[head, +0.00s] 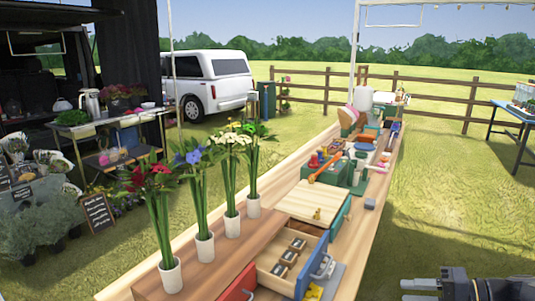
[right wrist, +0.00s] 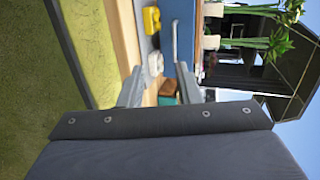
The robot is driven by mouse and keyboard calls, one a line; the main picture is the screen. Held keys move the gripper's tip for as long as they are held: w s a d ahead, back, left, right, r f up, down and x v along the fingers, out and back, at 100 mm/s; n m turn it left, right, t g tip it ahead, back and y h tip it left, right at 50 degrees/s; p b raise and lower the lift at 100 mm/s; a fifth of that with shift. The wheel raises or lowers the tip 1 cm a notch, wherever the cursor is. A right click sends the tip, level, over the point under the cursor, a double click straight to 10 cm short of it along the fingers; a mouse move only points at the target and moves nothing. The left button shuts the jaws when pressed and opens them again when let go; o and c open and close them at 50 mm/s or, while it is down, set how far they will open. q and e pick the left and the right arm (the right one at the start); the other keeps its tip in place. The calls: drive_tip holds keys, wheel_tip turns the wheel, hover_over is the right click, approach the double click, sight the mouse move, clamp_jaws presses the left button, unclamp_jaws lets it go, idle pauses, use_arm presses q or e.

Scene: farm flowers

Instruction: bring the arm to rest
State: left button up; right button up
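My right gripper (head: 410,291) is at the lower right corner of the head view, to the right of the wooden counter (head: 350,262) and over the grass. In the right wrist view its two fingers (right wrist: 160,80) stand apart with nothing held between them. The counter's edge, a blue drawer front with a handle (right wrist: 174,42) and a yellow object (right wrist: 151,20) show beyond the fingers. My left gripper is not in view.
Flowers in white vases (head: 204,246) stand along the counter's left side. An open drawer (head: 270,264) holds several small dark-topped blocks (head: 289,256). A wooden board (head: 313,203) lies behind it.

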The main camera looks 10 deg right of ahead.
drive_tip(key=s+a+r+n+g+h+p, duration=0.1)
drive_tip(key=s+a+r+h+p, duration=0.3)
drive_tip(key=s+a, duration=0.5)
drive_tip(key=s+a+r+n+g+h+p, duration=0.1)
drive_tip(key=s+a+r+n+h+p, duration=0.3)
drive_tip(key=s+a, duration=0.5)
drive_tip(key=shift+s+p, duration=0.35)
drive_tip(key=shift+p, duration=0.1)
